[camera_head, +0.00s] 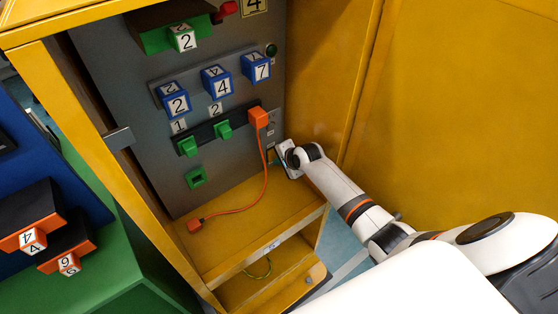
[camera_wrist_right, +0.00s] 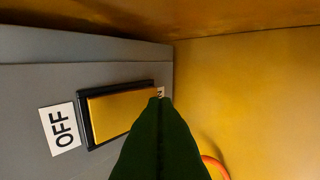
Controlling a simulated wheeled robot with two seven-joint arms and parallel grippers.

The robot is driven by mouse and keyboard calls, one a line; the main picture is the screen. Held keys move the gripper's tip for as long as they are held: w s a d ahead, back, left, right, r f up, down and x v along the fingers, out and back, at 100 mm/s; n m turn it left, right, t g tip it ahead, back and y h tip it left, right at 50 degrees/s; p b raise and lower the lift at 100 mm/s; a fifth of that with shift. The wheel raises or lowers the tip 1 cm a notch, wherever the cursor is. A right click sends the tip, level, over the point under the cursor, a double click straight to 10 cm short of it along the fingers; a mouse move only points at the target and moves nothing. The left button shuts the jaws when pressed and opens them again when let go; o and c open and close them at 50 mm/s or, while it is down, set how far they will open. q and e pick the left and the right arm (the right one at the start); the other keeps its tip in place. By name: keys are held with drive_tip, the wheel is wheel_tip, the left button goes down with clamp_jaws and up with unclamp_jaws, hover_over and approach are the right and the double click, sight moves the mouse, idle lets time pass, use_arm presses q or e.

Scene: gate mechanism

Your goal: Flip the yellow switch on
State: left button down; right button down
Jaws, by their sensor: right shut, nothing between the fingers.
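The yellow switch (camera_wrist_right: 122,108) is a wide rocker in a black frame on the grey panel, in the right wrist view. An OFF label (camera_wrist_right: 60,129) is at its left end. A second label (camera_wrist_right: 161,92) at its right end is mostly covered by my fingers. My right gripper (camera_wrist_right: 160,103) is shut and empty, its dark fingertips overlapping the switch's right end. I cannot tell whether they touch it. In the head view my right gripper (camera_head: 279,156) is at the panel's lower right, hiding most of the switch. My left gripper is not in view.
The yellow cabinet wall (camera_head: 325,75) stands close on the right of the panel. An orange plug (camera_head: 258,117) with an orange cable (camera_head: 265,175) hangs just left of my right gripper. Green handles (camera_head: 187,146) and blue numbered blocks (camera_head: 216,80) are further left and up.

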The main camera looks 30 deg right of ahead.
drive_tip(key=shift+w+a+f+t+b, duration=0.1)
drive_tip(key=shift+w+f+t+b, duration=0.15)
drive_tip(key=shift+f+t+b, duration=0.35)
drive_tip(key=shift+r, duration=0.5)
drive_tip(key=shift+r+p, duration=0.1)
drive_tip(key=shift+p, duration=0.2)
drive_tip(key=shift+r+p, duration=0.75)
drive_tip(key=shift+p, duration=0.15)
drive_tip(key=v, duration=1.2)
